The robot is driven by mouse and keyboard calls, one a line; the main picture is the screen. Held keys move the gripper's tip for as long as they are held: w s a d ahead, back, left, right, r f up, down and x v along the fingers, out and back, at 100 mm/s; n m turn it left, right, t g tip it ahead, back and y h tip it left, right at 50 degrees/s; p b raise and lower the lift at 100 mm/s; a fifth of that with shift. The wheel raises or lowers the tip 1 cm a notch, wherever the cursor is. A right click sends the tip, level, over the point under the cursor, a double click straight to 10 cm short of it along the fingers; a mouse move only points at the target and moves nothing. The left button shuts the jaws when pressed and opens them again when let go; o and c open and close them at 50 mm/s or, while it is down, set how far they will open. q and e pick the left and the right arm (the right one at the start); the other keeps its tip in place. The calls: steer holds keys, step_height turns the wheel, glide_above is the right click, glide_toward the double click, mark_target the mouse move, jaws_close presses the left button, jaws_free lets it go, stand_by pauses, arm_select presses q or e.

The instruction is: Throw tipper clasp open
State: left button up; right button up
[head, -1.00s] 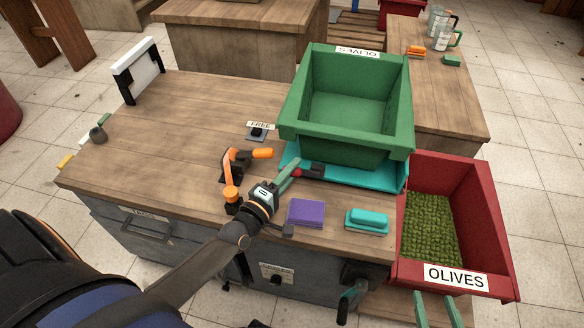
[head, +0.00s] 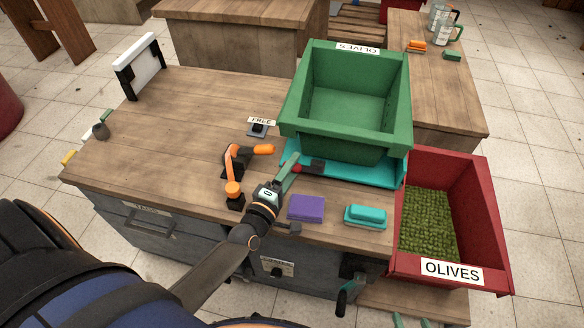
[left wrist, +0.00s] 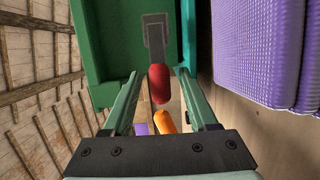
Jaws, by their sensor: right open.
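The tipper is a teal platform (head: 350,172) at the table's right end, under an empty green crate (head: 345,108) labelled OLIVES. A red-handled clasp lever (head: 309,168) sticks out at its left front corner. In the left wrist view the red grip (left wrist: 160,84) lies between the finger ends, on a grey metal lever (left wrist: 155,35). My left gripper (head: 291,170) is open around the red grip, with gaps visible on both sides. My right gripper (head: 411,321) is open and empty at the bottom edge, only its green fingertips showing.
An orange-handled clamp (head: 236,168) stands left of my left gripper. A purple block (head: 306,208) and a teal brush (head: 366,217) lie in front. A red crate of olives (head: 490,220) stands right. The table's left part is mostly clear.

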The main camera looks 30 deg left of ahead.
arm_select(q)
steer(key=shift+s, duration=0.1)
steer(key=s+p, duration=0.1)
steer(key=s, duration=1.1)
steer(key=shift+s, duration=0.2)
